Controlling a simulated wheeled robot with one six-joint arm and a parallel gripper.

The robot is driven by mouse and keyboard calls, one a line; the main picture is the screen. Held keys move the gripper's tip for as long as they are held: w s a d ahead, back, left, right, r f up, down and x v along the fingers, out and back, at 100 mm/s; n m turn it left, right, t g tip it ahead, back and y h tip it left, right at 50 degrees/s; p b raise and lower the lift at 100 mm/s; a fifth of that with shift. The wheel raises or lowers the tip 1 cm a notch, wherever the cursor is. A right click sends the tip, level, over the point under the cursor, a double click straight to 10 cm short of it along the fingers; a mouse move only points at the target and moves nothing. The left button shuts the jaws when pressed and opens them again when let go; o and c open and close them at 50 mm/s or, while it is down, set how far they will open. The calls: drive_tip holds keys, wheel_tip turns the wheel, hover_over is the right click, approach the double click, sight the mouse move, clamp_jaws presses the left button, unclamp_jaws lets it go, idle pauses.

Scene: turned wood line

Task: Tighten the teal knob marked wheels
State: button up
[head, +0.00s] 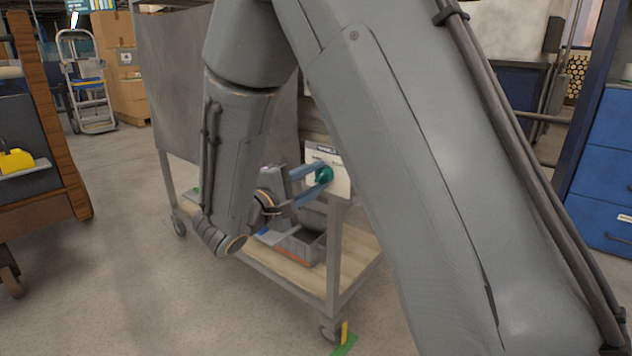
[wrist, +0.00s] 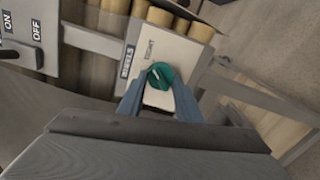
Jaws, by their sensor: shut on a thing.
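The teal knob (head: 324,175) sits on a white panel (head: 341,183) at the near corner of a grey wheeled cart. In the wrist view the knob (wrist: 160,75) shows a pale line on its face, and a dark label reading "WHEELS" (wrist: 128,62) lies beside it with smaller print that seems to read "TIGHT". My gripper (head: 318,182) reaches in from the left and is shut on the knob. In the wrist view its two blue fingers (wrist: 159,92) lie on either side of the knob. My arm hides part of the cart in the head view.
The cart's lower wooden shelf (head: 349,268) holds a grey bin (head: 300,246). In the wrist view, wooden cylinders (wrist: 201,28) lie behind the panel, and an ON/OFF plate (wrist: 27,28) is at left. A hand truck (head: 86,85) and cardboard boxes (head: 125,75) stand behind.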

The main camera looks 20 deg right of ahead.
drive_tip(key=shift+w+a+m, duration=0.1)
drive_tip(key=shift+a+m, duration=0.05)
drive_tip(key=shift+m, duration=0.35)
drive_tip(key=o, duration=1.1)
drive_tip(key=shift+c, duration=0.2)
drive_tip(key=p+v, duration=0.2)
drive_tip(key=v, duration=0.5)
drive_tip(key=shift+s+a, duration=0.2)
drive_tip(key=shift+s, duration=0.1)
